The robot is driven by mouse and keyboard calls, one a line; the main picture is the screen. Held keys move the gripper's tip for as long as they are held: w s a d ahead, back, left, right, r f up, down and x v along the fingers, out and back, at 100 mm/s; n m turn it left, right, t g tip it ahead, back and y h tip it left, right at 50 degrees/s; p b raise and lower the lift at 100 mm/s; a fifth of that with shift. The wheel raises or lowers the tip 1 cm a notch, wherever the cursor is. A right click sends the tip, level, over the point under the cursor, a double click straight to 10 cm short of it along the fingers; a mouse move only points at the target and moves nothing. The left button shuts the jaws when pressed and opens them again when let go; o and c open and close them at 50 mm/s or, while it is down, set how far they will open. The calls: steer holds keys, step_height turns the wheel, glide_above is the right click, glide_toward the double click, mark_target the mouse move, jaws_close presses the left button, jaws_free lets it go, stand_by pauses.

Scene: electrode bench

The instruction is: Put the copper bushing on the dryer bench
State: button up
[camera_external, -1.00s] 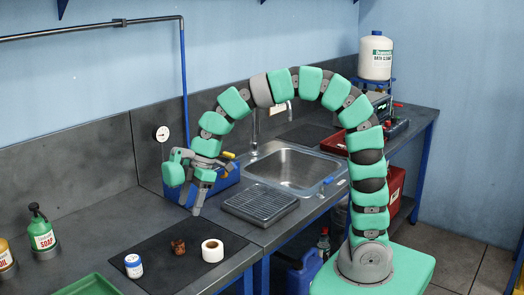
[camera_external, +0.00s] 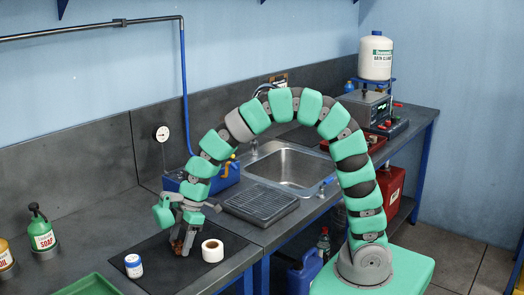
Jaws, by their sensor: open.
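The copper bushing (camera_external: 176,245) is a small brown piece on the black mat (camera_external: 160,271), partly hidden by my gripper. My gripper (camera_external: 183,247) points down with its fingers open at the bushing. One finger stands on its right side, close to the white tape roll. I cannot tell whether the fingers touch the bushing. No surface in view is labelled as the dryer bench.
A ribbed drain tray (camera_external: 261,204) and a sink (camera_external: 290,168) lie behind. A green tray (camera_external: 90,285) is at the front left.

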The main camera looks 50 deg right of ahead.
mark_target(180, 241)
steer(key=shift+a+f, duration=0.1)
steer(key=shift+f, duration=0.1)
jaws_close()
steer(key=shift+r, duration=0.1)
step_height(180, 241, up, 9)
steer(key=shift+w+r+p, duration=0.1)
steer(key=shift+r+p, duration=0.05)
steer(key=shift+p, duration=0.2)
steer(key=w+d+r+m+t+h, duration=0.1)
steer(key=w+d+m+h, duration=0.1)
steer(key=w+d+m, duration=0.4)
steer(key=w+d+r+m+t+h, duration=0.1)
steer(key=w+d+m, duration=0.5)
steer(key=d, duration=1.1)
steer(key=w+d+r+m+t+h, duration=0.1)
steer(key=w+d+m+h, duration=0.1)
steer(key=w+d+m, duration=0.4)
steer(key=shift+w+d+m+h, duration=0.15)
steer(key=shift+w+d, duration=0.1)
steer(key=shift+d, duration=0.65)
steer(key=shift+w+d+m+h, duration=0.1)
steer(key=shift+w+d, duration=0.1)
steer(key=shift+d, duration=0.7)
steer(key=shift+w+d+m+h, duration=0.15)
steer(key=shift+w+d, duration=0.1)
steer(key=shift+d, duration=0.65)
